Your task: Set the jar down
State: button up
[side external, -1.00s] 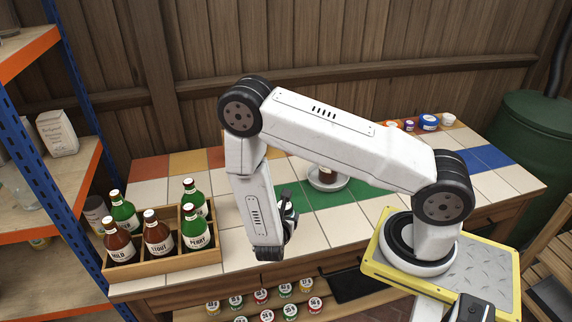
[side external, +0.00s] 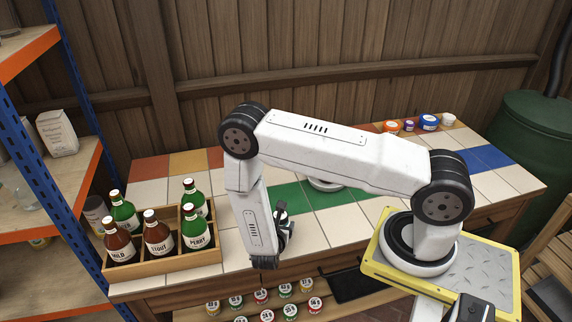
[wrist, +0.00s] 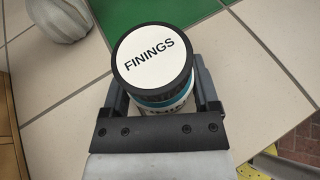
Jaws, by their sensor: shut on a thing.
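The jar (wrist: 152,62) has a white lid face marked FININGS, a black rim and a teal-and-white side label. It sits between the two fingers of my gripper (wrist: 158,80), which is shut on it. In the side external view my gripper (side external: 284,228) is low over the front part of the tiled bench (side external: 312,234), right of the bottle crate. There the jar is mostly hidden by my own arm and fingers. In the wrist view pale tiles and a green tile lie around the jar. I cannot tell whether its base touches the tiles.
A wooden crate (side external: 137,269) with several brown and green bottles stands on the left. A white dish (side external: 326,185) is behind my arm. Small tubs (side external: 429,122) stand at the back right. A grey ribbed thing (wrist: 59,18) shows in the wrist view. Tiles right of my gripper are clear.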

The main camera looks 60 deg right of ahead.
jog(key=shift+f, duration=0.15)
jog(key=o, duration=1.2)
jog(key=shift+v, duration=6.1)
jog(key=shift+d, duration=0.1)
